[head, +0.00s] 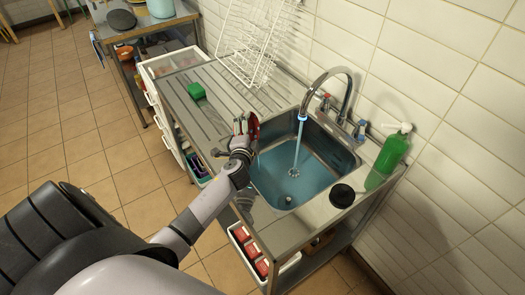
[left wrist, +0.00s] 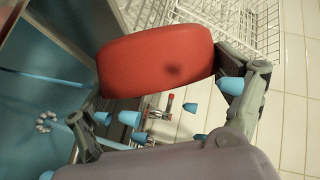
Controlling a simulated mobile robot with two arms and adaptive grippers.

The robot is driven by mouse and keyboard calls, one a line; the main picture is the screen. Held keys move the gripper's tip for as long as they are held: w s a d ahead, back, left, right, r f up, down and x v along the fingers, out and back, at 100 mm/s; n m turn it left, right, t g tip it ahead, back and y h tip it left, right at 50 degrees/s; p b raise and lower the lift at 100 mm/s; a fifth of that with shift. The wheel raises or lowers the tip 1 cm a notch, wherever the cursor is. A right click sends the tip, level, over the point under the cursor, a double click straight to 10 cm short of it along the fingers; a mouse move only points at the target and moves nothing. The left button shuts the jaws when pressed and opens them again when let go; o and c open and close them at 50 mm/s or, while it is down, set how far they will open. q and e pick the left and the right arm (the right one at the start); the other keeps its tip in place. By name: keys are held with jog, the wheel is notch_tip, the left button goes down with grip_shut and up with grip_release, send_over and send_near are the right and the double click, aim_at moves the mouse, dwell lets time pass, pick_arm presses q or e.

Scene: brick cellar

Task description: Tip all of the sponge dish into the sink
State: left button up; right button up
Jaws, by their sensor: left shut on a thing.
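My left gripper (head: 243,133) is shut on the red sponge dish (head: 253,125), at the left rim of the sink. In the left wrist view the dish (left wrist: 150,62) spans between the two fingers (left wrist: 165,105). The dish looks tilted on its edge in the head view; its inside is hidden, so I cannot tell what it holds. The steel sink (head: 345,157) has bluish water in it, and a stream runs from the curved tap (head: 349,85). A green sponge (head: 196,91) lies on the ribbed drainboard (head: 215,112). My right gripper is out of view.
A white wire rack (head: 250,45) stands behind the drainboard. A green soap bottle (head: 393,150) and a round black object (head: 342,195) stand right of the sink. Several small light-blue pieces (left wrist: 130,118) show below the dish in the wrist view; I cannot tell what they are.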

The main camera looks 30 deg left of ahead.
pick_arm(q)
jog(key=shift+w+d+r+m+b, duration=0.1)
jog(key=shift+d+m+b, duration=0.3)
jog(key=shift+b, duration=0.05)
dwell(0.5)
jog(key=shift+r, duration=0.1)
